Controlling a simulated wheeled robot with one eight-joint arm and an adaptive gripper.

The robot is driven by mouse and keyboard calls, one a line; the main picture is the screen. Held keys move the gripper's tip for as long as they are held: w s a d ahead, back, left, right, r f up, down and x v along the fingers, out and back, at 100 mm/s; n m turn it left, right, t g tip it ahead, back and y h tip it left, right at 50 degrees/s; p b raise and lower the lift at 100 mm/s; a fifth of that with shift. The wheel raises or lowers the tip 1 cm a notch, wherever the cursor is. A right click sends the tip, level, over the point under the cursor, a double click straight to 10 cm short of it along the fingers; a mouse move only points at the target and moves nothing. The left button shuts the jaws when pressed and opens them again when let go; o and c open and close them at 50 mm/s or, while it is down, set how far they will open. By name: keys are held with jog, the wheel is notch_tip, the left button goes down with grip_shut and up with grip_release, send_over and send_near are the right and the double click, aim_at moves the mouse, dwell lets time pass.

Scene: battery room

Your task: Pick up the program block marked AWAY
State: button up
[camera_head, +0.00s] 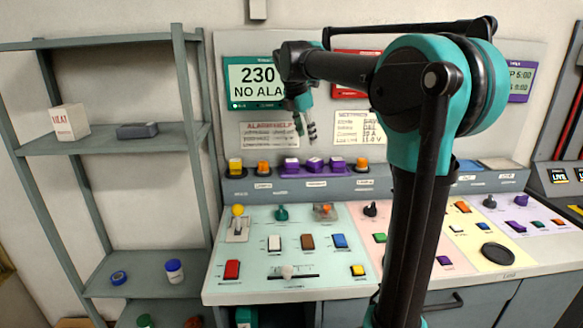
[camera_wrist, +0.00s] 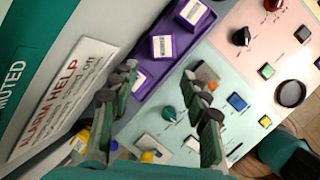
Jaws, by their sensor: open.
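Three purple blocks with white label tops sit in a row on a purple tray (camera_wrist: 188,40) on the console ledge. In the head view they are the left block (camera_head: 291,164), middle block (camera_head: 314,164) and right block (camera_head: 337,164). In the wrist view two show clearly, an upper block (camera_wrist: 194,13) and a lower block (camera_wrist: 162,47); a third is partly hidden behind a finger. The labels are too small to read, so I cannot tell which says AWAY. My gripper (camera_head: 306,127) is open and empty, above the tray; its fingers also show in the wrist view (camera_wrist: 162,85).
A yellow button (camera_head: 235,166) and an orange button (camera_head: 263,167) stand left of the blocks, more buttons to the right. The sloped panel below carries switches and a yellow-knobbed lever (camera_head: 237,211). Upright alarm-help sign (camera_head: 270,135) and green screen (camera_head: 254,82) stand behind.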

aim_at(292, 160)
jog(key=s+a+r+m+t+y, duration=0.1)
jog(key=s+a+r+m+y, duration=0.1)
jog(key=m, duration=1)
jog(key=s+a+r+m+y, duration=0.1)
jog(key=a+r+m, duration=0.1)
jog(key=m, duration=0.9)
jog(key=x, duration=1.7)
jog(key=shift+w, duration=0.15)
jog(key=c, duration=0.9)
jog(key=shift+o, duration=0.2)
